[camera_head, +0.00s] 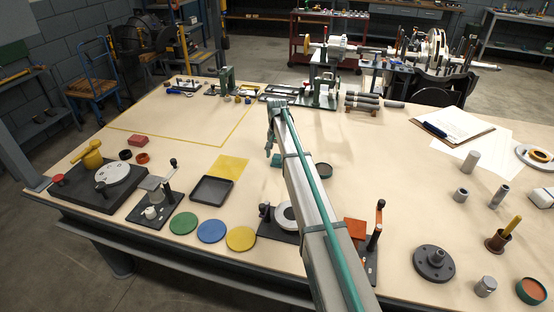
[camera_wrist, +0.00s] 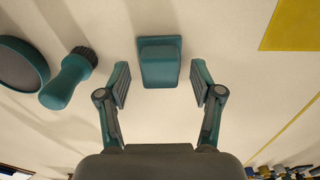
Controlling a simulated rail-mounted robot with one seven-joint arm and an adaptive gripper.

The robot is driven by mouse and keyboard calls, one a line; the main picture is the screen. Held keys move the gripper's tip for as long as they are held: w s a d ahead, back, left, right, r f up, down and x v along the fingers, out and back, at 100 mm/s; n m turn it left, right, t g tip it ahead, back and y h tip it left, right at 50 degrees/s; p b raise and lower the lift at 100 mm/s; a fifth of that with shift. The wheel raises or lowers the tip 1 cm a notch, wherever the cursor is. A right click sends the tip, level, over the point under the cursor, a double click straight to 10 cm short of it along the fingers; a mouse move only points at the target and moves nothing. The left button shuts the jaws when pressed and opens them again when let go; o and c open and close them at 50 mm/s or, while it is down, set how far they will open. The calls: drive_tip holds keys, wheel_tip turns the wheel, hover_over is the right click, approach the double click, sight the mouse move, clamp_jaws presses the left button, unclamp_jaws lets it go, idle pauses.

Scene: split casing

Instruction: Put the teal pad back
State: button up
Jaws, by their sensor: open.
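The teal pad (camera_wrist: 160,62) is a small block with rounded edges, resting on the pale table. In the wrist view it lies centred between the fingertips of my gripper (camera_wrist: 161,80), with a gap on each side. My gripper is open and holds nothing. In the head view the teal pad (camera_head: 276,161) shows just below my gripper (camera_head: 271,148), left of my arm. My arm hides part of the table there.
A teal-handled brush (camera_wrist: 69,80) and a teal round dish (camera_wrist: 22,66) lie left of the pad in the wrist view. A yellow square (camera_head: 229,166), a black tray (camera_head: 211,190) and coloured discs (camera_head: 211,231) are left of my arm. The outlined area behind is mostly clear.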

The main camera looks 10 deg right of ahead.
sight(277, 156)
wheel_tip(277, 156, up, 10)
drive_tip(key=b, duration=0.2)
idle(0.3)
